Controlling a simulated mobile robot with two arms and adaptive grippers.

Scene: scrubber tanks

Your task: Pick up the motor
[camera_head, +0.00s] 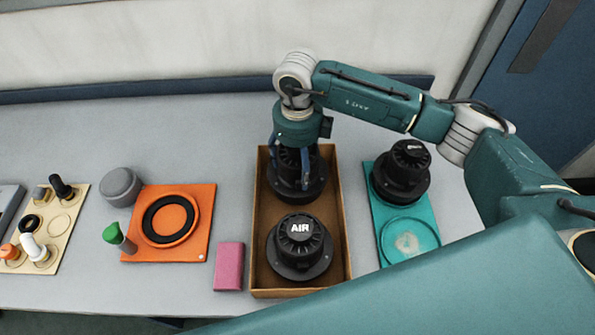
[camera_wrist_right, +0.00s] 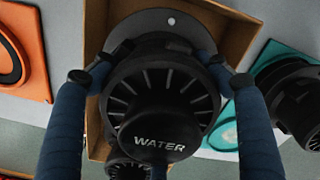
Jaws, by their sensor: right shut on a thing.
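A black motor marked WATER (camera_wrist_right: 165,105) fills the middle of the right wrist view. In the head view this motor (camera_head: 297,185) is at the far end of the brown box (camera_head: 343,262), partly hidden by my right gripper. My right gripper (camera_head: 292,158) comes down from above, its blue fingers on either side of the motor, shut on it. I cannot tell whether the motor is off the box floor. A second black motor, marked AIR (camera_head: 299,245), sits in the near end of the box. A third black motor (camera_head: 401,172) stands on the teal plate (camera_head: 384,236). My left gripper is not in view.
An orange plate (camera_head: 205,228) with a black ring lies left of the box. A pink block (camera_head: 229,266), a green-capped item (camera_head: 112,234) and a grey round item (camera_head: 121,187) are near it. A cream board (camera_head: 70,215) with several knobs is farther left. A wall borders the back.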

